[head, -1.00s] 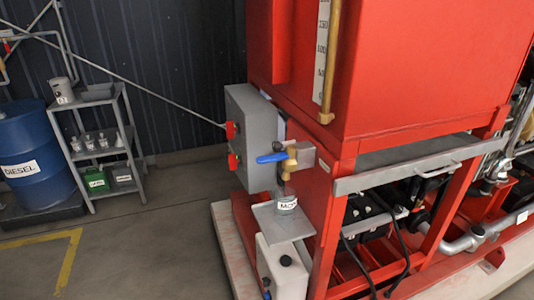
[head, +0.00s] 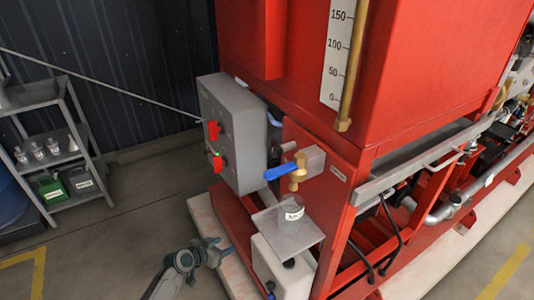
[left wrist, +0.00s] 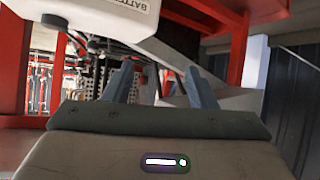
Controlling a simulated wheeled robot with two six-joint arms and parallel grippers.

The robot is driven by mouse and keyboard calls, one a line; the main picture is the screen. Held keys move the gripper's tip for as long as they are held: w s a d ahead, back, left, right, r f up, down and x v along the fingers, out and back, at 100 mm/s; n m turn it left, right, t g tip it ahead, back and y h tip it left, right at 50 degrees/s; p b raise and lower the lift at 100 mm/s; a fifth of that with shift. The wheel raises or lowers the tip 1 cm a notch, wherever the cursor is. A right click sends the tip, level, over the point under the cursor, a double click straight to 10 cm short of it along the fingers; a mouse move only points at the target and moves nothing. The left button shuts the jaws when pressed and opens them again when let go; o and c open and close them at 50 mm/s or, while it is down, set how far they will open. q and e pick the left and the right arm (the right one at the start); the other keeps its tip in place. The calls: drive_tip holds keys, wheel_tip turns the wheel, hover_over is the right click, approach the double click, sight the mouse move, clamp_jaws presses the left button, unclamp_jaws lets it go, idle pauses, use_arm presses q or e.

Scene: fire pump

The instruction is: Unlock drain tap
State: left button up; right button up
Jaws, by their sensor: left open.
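The drain tap (head: 297,178) is a brass valve with a blue lever handle (head: 280,172), on the red tank frame. The lever points left. A clear cup with a label (head: 290,211) stands below the tap on a small grey shelf (head: 306,233). My left gripper (head: 220,250) is low at the front left, below and left of the tap and apart from it. In the left wrist view its two fingers (left wrist: 157,85) stand apart with nothing between them. My right gripper is in neither view.
A grey switch box (head: 232,130) with red handles is left of the tap. A white container (head: 283,268) stands under the shelf. A grey rack (head: 55,150) with bottles and cans stands at the left. The floor between rack and pump is clear.

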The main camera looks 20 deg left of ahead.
use_arm(q)
drive_tip(key=w+d+r+m+t+h+p, duration=0.1)
drive_tip(key=w+d+r+m+h, duration=0.1)
drive_tip(key=r, duration=0.7)
drive_tip(key=w+d+r+m+t+h, duration=0.1)
drive_tip(key=w+r, duration=0.2)
drive_tip(key=r, duration=0.7)
drive_tip(key=m+h+p, duration=0.1)
drive_tip(key=m+h, duration=0.4)
approach(273, 152)
drive_tip(key=p+x, duration=0.5)
drive_tip(key=x, duration=0.5)
drive_tip(key=shift+w+d, duration=0.1)
drive_tip(key=shift+w, duration=0.1)
drive_tip(key=shift+w+d+f, duration=0.15)
drive_tip(key=shift+w+d, duration=0.1)
drive_tip(key=shift+w, duration=0.05)
drive_tip(key=c, duration=1)
